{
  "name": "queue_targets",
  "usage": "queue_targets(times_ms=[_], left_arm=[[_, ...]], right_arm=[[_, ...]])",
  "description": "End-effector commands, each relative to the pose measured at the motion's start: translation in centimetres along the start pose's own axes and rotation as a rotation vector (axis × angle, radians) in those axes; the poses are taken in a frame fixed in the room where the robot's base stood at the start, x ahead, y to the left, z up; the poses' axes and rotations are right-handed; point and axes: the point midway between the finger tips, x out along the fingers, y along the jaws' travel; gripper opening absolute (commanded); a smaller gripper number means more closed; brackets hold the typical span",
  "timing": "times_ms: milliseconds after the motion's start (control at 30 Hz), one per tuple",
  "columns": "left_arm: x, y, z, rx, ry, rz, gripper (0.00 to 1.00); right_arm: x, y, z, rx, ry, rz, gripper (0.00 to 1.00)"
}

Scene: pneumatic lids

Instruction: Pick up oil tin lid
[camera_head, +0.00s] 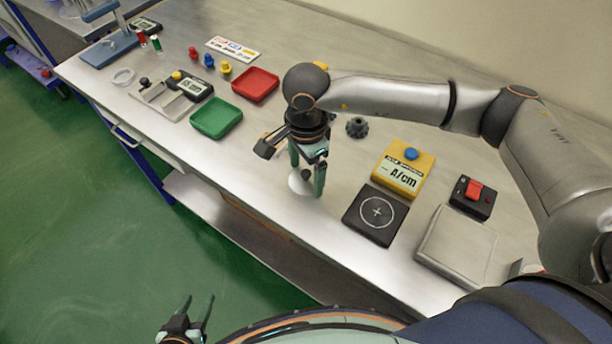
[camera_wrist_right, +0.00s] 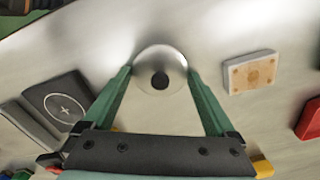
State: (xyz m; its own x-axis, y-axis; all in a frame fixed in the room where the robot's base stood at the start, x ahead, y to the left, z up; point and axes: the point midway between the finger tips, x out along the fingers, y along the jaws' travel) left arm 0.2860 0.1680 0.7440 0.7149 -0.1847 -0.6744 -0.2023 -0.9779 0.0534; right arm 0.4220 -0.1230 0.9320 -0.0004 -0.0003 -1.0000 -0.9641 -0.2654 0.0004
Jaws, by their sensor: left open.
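The oil tin lid, a shiny round silver lid (camera_head: 296,184) with a black knob, is low over or on the bench near its front edge; I cannot tell which. It also shows in the right wrist view (camera_wrist_right: 148,65). My right gripper (camera_head: 307,184) points down at it. My left gripper (camera_head: 198,300) is open and empty over the green floor, away from the bench.
A green tray (camera_head: 217,118) and a red tray (camera_head: 256,84) lie to the left. To the right are a black pad with a cross (camera_head: 360,226), a yellow device (camera_head: 403,168), a red-switch box (camera_head: 473,197) and a flat grey plate (camera_head: 456,247). A dark knobbed part (camera_head: 357,127) stands behind.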

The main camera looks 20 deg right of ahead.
Motion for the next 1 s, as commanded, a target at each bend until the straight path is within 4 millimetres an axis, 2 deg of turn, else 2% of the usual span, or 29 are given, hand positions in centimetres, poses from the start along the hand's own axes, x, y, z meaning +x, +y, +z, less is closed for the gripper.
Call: queue_targets(times_ms=[33,367,767,933,1000], left_arm=[[0.0,0.0,0.0,0.000,0.001,0.000,0.50],[0.0,0.0,-0.1,0.000,0.001,0.000,0.50],[0.3,-0.1,0.2,0.000,0.002,-0.001,0.50],[0.9,-0.1,0.9,0.000,0.002,-0.001,0.50],[1.0,-0.1,0.9,0.000,0.001,-0.001,0.50]], right_arm=[[0.0,0.0,0.0,0.000,0.000,-0.001,0.73],[-0.1,0.0,0.0,0.000,0.000,-0.001,0.36],[-0.8,-0.1,0.0,0.000,-0.001,-0.004,0.36],[-2.9,-0.1,0.0,-0.001,0.000,-0.007,0.36],[-4.2,0.2,1.0,-0.006,-0.002,-0.006,0.36]])
